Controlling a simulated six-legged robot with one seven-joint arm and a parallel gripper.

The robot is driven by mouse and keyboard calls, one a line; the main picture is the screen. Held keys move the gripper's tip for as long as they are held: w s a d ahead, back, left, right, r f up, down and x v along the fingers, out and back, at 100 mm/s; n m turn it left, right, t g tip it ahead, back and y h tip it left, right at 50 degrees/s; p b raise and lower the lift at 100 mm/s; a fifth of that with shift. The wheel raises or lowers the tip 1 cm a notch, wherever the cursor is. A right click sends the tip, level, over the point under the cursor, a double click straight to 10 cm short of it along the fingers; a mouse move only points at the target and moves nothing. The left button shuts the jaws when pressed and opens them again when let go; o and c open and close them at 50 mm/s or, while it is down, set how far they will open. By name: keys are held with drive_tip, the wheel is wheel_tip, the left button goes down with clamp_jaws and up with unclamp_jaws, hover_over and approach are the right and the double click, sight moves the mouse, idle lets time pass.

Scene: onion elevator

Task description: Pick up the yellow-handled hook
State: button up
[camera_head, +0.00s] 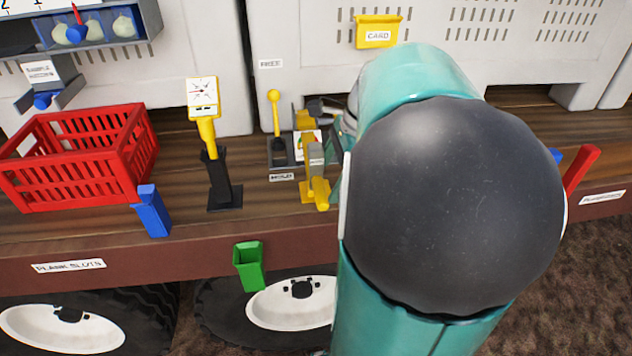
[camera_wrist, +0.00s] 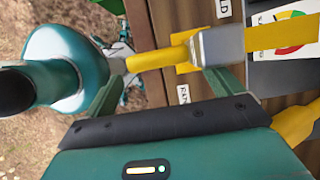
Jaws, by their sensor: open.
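The yellow-handled hook (camera_wrist: 158,57) lies across the upper middle of the wrist view. Its yellow handle points left and joins a grey metal block (camera_wrist: 220,46); a yellow strip continues to the right of the block. In the head view the hook (camera_head: 319,188) shows just left of my arm, over the plank deck's front part. My gripper (camera_wrist: 166,69) is open, with teal fingers either side of the handle; I cannot tell whether they touch it.
A yellow-knobbed lever (camera_head: 274,112) and a yellow-topped post (camera_head: 205,130) stand left of the hook. A red crate (camera_head: 75,160) sits at the left. A blue holder (camera_head: 153,211) and a green holder (camera_head: 249,266) are along the front edge. A grey panel rises behind.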

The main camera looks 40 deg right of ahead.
sight(323, 187)
drive_tip(key=x, duration=0.3)
drive_tip(key=shift+a+f, duration=0.1)
drive_tip(key=shift+f, duration=0.05)
drive_tip(key=c, duration=0.8)
drive_tip(key=shift+o, duration=0.2)
